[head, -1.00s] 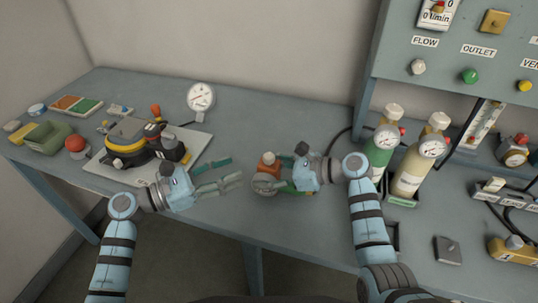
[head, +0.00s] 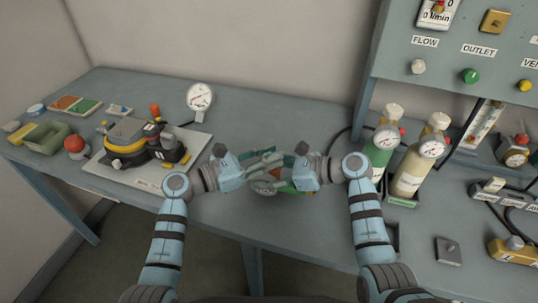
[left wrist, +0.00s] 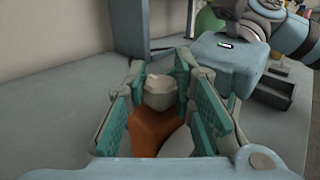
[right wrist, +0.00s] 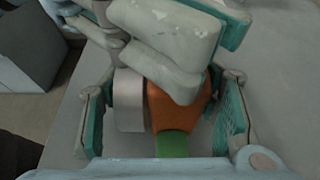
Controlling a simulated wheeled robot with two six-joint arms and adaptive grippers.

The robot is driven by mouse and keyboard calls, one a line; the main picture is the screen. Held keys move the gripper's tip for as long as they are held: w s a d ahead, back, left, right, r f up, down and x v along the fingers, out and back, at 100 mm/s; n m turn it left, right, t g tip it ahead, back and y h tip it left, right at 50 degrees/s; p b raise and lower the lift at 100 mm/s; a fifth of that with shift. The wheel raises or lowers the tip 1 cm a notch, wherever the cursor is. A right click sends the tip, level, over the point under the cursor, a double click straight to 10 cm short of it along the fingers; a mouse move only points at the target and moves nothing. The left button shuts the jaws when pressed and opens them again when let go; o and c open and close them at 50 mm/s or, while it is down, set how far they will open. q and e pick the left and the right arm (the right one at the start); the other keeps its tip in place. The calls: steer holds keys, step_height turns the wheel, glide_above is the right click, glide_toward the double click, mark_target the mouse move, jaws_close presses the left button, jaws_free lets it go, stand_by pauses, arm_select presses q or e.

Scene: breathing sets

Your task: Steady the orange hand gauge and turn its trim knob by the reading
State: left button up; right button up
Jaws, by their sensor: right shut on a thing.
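The orange hand gauge, its round dial (head: 263,188) facing the front, is on the bench between my grippers. Its orange body (right wrist: 190,100) and green lower part (right wrist: 173,144) show in the right wrist view. My right gripper (head: 277,181) is shut on the gauge body from the right. The pale trim knob (left wrist: 161,93) tops the orange body in the left wrist view. My left gripper (head: 268,161) has its fingers on either side of the knob, open, with small gaps visible. In the head view the fingers hide the knob, and the dial's reading is too small to tell.
A white board (head: 126,177) with a yellow-and-black device stands left, beside a dial on a stand (head: 199,97). Green and cream cylinders (head: 411,170) stand just right of my right gripper, under a grey panel (head: 455,58).

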arm_select(q)
jaws_close()
steer(key=m+g, duration=0.2)
steer(key=g, duration=0.1)
steer(key=m+g+h, duration=0.1)
steer(key=g, duration=0.1)
steer(key=shift+w+f+m+g+h, duration=0.1)
steer(key=shift+w+m+g+h, duration=0.05)
steer(key=shift+m+g+h, duration=0.2)
steer(key=shift+m+g, duration=0.45)
steer(key=shift+g, duration=0.2)
steer(key=o, duration=0.9)
jaws_free()
steer(key=a, duration=0.7)
steer(key=shift+s+a, duration=0.3)
steer(key=shift+s, duration=0.15)
